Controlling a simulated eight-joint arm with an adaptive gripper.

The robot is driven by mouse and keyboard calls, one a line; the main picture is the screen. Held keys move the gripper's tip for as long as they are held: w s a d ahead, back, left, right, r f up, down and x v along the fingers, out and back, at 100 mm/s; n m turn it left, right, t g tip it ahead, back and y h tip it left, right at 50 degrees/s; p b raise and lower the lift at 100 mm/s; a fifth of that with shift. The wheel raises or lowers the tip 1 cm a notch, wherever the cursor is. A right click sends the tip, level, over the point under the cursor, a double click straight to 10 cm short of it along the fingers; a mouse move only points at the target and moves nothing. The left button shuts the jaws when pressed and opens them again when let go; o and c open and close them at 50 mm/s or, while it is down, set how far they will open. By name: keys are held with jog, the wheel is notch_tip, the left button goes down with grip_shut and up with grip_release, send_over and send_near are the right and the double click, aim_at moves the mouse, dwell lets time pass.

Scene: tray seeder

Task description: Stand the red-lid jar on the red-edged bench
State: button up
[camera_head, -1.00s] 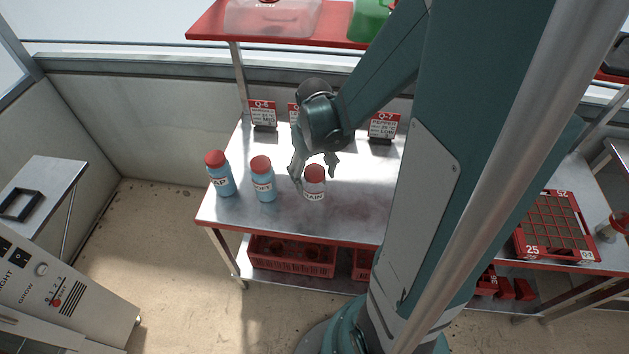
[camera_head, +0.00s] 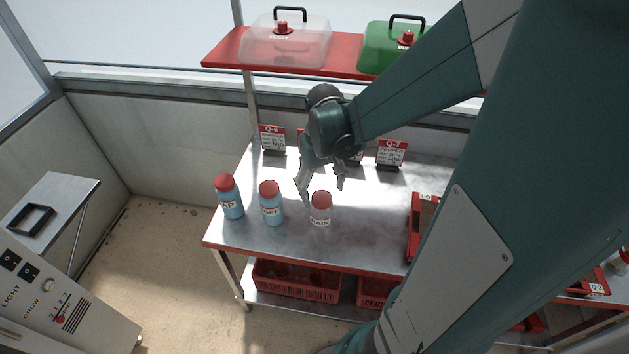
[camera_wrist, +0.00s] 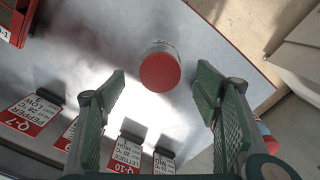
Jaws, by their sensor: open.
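The jar with a red lid and a pale body (camera_head: 321,211) stands upright on the metal bench with the red edge (camera_head: 300,252), near its front. Its label is only partly legible. In the wrist view the jar's red lid (camera_wrist: 160,71) lies ahead, centred between the spread fingers. My gripper (camera_head: 322,193) is open and empty, just behind and above the jar; in the wrist view (camera_wrist: 160,80) a gap shows on both sides of the lid. Two blue bottles with red lids, one at the left (camera_head: 229,198) and one nearer (camera_head: 270,204), stand left of the jar.
Red-topped label cards (camera_head: 272,139) stand along the bench's back. A red shelf (camera_head: 228,52) above holds a clear box (camera_head: 285,45) and a green box (camera_head: 390,52). A red tray (camera_head: 417,225) lies to the right, partly behind my arm. Red crates (camera_head: 297,281) sit below.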

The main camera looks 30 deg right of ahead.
dwell(0.4)
jog(key=shift+a+r, duration=0.5)
jog(key=shift+r, duration=0.1)
jog(key=s+a+r+n+t, duration=0.1)
jog(key=s+a+r+t, duration=0.1)
jog(key=a+r, duration=0.5)
jog(key=s+a+r+n+t, duration=0.1)
jog(key=s+a+r+t, duration=0.2)
jog(key=a+r+t, duration=0.2)
jog(key=a+r, duration=0.3)
jog(key=shift+a+r, duration=0.15)
jog(key=shift+r, duration=0.1)
